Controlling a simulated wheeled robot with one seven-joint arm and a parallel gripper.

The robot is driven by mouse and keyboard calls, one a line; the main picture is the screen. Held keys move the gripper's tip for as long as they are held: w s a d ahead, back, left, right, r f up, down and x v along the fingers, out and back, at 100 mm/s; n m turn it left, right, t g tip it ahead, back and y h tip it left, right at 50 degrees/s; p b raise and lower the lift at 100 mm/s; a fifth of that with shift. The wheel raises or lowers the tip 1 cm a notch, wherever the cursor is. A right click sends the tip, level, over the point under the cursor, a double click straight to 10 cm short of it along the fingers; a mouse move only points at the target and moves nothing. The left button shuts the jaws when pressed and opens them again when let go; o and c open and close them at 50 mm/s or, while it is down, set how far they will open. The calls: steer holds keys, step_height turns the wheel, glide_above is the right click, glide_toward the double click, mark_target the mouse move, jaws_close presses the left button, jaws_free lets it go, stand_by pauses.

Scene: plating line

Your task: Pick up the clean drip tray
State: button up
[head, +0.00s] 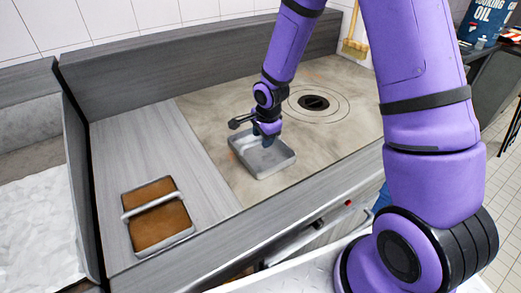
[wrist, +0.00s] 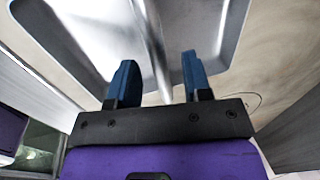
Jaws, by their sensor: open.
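The clean drip tray (head: 275,164), a shallow empty grey metal pan, lies on the beige stained section of the counter. In the wrist view the tray (wrist: 85,35) fills the upper part, with a grey bar handle (wrist: 153,40) running across it. My gripper (head: 267,140) is low over the tray in the head view. In the wrist view my gripper (wrist: 159,60) is open, with its two blue fingers on either side of the bar. I cannot tell whether either finger touches it. A second tray (head: 187,233) with brown contents and a bar across it lies at left.
A round drain-like fitting (head: 314,102) is set in the counter behind the tray. Grey raised walls (head: 180,55) edge the counter at the back and left. A basin of white material (head: 38,225) is at far left. Bare counter (head: 130,150) lies between the trays.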

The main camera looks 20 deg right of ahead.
steer(key=shift+w+f, duration=0.2)
steer(key=shift+f, duration=0.7)
jaws_close()
steer(key=shift+r, duration=0.1)
